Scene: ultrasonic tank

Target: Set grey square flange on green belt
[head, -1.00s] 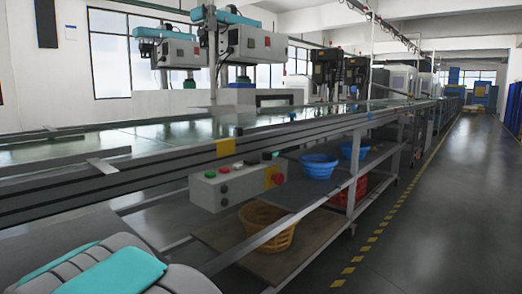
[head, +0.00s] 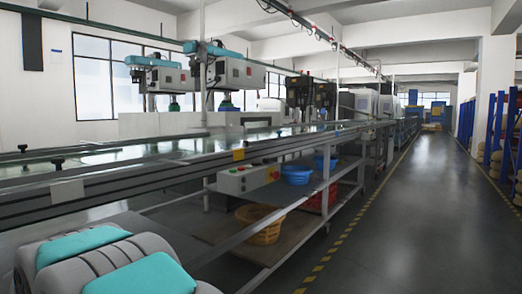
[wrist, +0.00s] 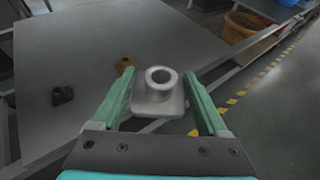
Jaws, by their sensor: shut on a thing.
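The grey square flange (wrist: 160,92), with a round raised collar and a hole, sits between the two green fingers of my gripper (wrist: 158,98) in the wrist view. My gripper is shut on it and holds it above a grey surface and the floor. The green belt (head: 175,148) runs along the top of the long conveyor line in the head view, stretching from the left edge into the distance. The flange and the fingers do not show in the head view.
A grey tabletop (wrist: 95,45) in the wrist view bears a dark part (wrist: 62,95) and a yellowish part (wrist: 125,65). Baskets, including an orange one (head: 258,225), stand below. The aisle (head: 410,220) at right is clear.

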